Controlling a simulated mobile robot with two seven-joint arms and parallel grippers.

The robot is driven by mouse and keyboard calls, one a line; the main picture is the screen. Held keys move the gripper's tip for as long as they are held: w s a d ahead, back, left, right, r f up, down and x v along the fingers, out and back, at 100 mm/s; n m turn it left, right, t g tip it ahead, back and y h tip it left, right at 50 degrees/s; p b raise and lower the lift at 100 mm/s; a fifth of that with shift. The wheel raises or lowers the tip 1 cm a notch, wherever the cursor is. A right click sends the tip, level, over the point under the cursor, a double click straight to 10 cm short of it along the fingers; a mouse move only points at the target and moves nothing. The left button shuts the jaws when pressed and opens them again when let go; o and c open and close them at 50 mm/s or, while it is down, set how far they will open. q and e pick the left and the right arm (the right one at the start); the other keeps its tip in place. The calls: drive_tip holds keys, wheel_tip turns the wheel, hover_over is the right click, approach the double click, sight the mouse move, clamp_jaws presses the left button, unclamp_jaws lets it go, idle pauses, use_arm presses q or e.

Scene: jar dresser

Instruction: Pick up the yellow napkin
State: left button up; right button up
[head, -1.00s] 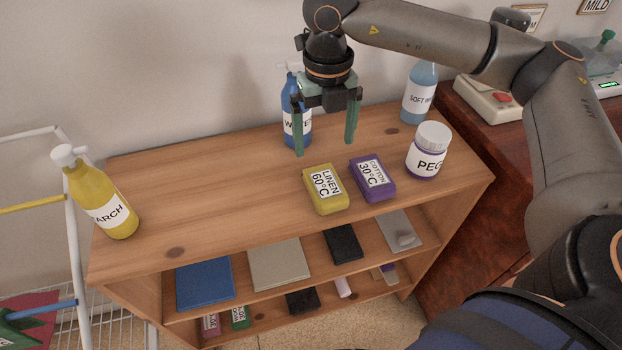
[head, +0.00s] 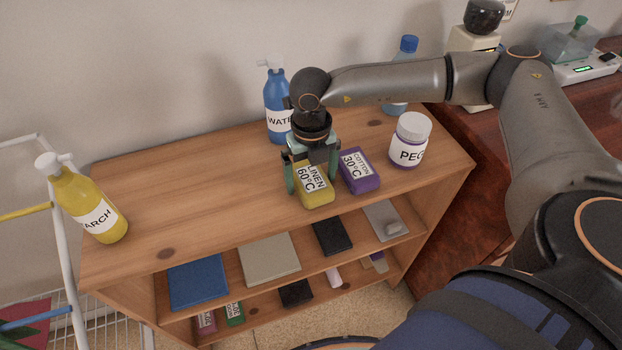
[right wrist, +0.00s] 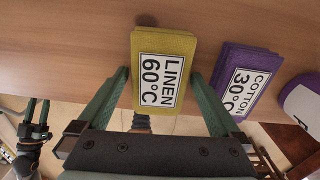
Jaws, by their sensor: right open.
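The yellow napkin (head: 316,195) is a folded yellow block labelled LINEN 60°C, lying on the wooden dresser top near its front edge. It also shows in the right wrist view (right wrist: 163,47). My right gripper (head: 311,188) is open, pointing down over the napkin. In the right wrist view its fingers (right wrist: 160,74) are apart, one on each side of the napkin's near part, with the right finger close to the purple napkin too. My left gripper (right wrist: 37,110) shows small at the lower left of the right wrist view, fingers apart and empty, away from the napkin.
A purple napkin (head: 358,170) labelled COTTON 30°C lies just right of the yellow one. A white-lidded jar (head: 410,142) stands further right, and a blue water bottle (head: 277,110) behind. A yellow starch bottle (head: 90,208) stands far left; the top between is clear.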

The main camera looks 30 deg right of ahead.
drive_tip(key=c, duration=1.2)
